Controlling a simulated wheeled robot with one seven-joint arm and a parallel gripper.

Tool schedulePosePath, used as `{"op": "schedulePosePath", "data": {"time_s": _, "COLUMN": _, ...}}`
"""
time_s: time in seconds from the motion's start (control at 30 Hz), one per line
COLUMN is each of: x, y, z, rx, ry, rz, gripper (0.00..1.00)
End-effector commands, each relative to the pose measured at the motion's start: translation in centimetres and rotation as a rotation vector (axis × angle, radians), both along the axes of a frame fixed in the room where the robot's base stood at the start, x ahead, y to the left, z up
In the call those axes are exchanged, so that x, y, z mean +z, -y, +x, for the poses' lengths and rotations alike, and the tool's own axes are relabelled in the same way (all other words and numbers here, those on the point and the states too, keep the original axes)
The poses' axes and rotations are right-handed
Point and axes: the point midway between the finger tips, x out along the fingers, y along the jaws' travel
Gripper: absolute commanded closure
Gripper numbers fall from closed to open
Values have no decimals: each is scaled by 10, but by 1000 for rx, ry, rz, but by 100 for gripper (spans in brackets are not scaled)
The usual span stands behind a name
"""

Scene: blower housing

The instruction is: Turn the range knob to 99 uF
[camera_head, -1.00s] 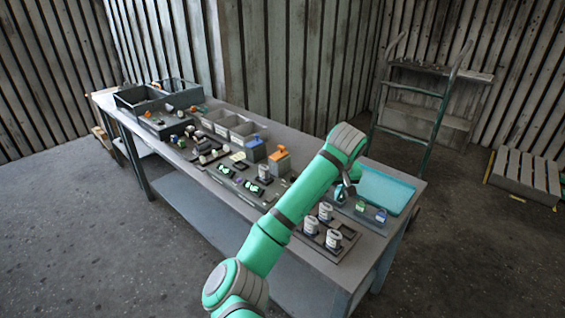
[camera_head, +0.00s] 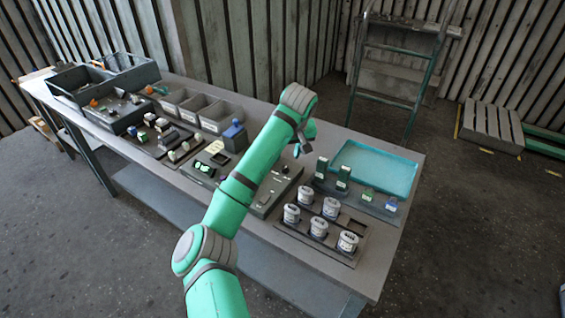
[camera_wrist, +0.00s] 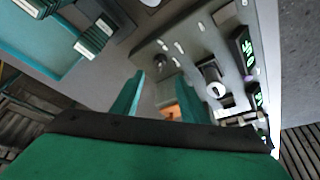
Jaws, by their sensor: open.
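A grey panel (camera_head: 262,203) lies on the bench, partly hidden behind my arm in the head view. In the wrist view the panel (camera_wrist: 188,22) carries green lit displays (camera_wrist: 246,50), a large dark and white round knob (camera_wrist: 213,76) and a smaller grey knob (camera_wrist: 160,62). I cannot read any labels, so which is the range knob and its setting are unclear. My gripper (camera_wrist: 161,82) is open, with its two teal fingers apart and nothing seen held. It is above the panel's right end in the head view (camera_head: 300,146).
Several white jars (camera_head: 319,226) stand on a rack right of the panel. Dark green blocks (camera_head: 343,176) stand upright near the teal tray (camera_head: 375,168). Grey bins (camera_head: 214,113) and a blue-topped box (camera_head: 234,135) are at the back left.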

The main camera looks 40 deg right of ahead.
Motion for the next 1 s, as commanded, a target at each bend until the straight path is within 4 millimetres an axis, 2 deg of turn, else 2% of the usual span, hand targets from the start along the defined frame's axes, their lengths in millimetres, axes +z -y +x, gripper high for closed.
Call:
{"op": "schedulePosePath", "data": {"time_s": 0.2, "x": -37, "y": 5, "z": 14, "rx": 2, "ry": -1, "rz": 2, "gripper": 60}}
{"op": "schedulePosePath", "data": {"time_s": 0.4, "x": -62, "y": 9, "z": 25, "rx": 4, "ry": -1, "rz": 1, "gripper": 60}}
{"op": "schedulePosePath", "data": {"time_s": 0.6, "x": -73, "y": 10, "z": 29, "rx": 3, "ry": -1, "rz": 0, "gripper": 60}}
{"op": "schedulePosePath", "data": {"time_s": 0.87, "x": -74, "y": 11, "z": 29, "rx": 2, "ry": 0, "rz": 0, "gripper": 60}}
{"op": "schedulePosePath", "data": {"time_s": 0.9, "x": -74, "y": 10, "z": 30, "rx": 4, "ry": 0, "rz": 1, "gripper": 65}}
{"op": "schedulePosePath", "data": {"time_s": 1.0, "x": -74, "y": 8, "z": 31, "rx": 5, "ry": 0, "rz": 0, "gripper": 88}}
